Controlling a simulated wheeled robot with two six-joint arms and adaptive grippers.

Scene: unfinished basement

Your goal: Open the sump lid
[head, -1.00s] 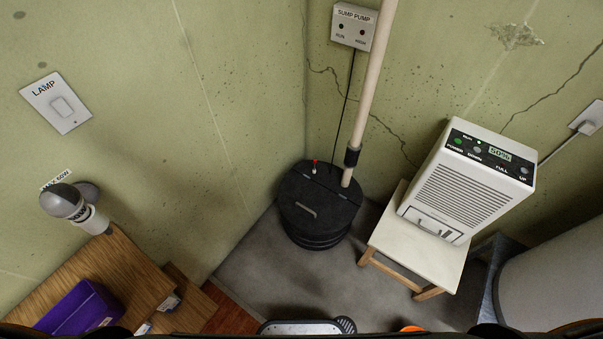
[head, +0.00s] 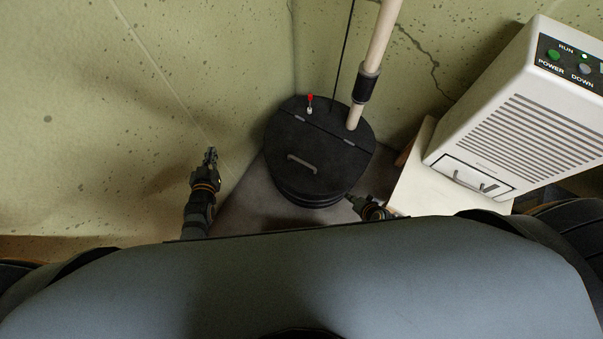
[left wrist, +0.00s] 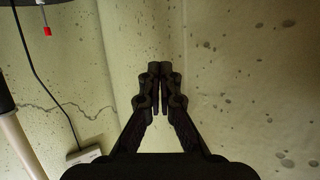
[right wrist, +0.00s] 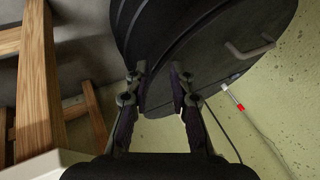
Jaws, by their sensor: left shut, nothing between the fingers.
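The black round sump lid (head: 315,150) lies flat and closed on its dark ribbed basin (head: 312,197) in the head view. A grey bar handle (head: 301,164) sits on its front part, and hinges cross behind it. In the right wrist view the handle (right wrist: 250,48) shows at upper right. My left gripper (head: 210,153) is shut and empty, left of the lid and apart from it; the left wrist view shows its fingertips together (left wrist: 160,68). My right gripper (head: 352,201) is low at the basin's right front; in the right wrist view its fingers (right wrist: 157,70) are apart.
A pale pipe (head: 372,65) rises through the lid's rear part, next to a red-tipped switch (head: 310,101). A white dehumidifier (head: 510,110) on a pale stool (head: 412,185) stands close on the right. Walls meet behind the basin. Bare floor (head: 250,200) shows at its left.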

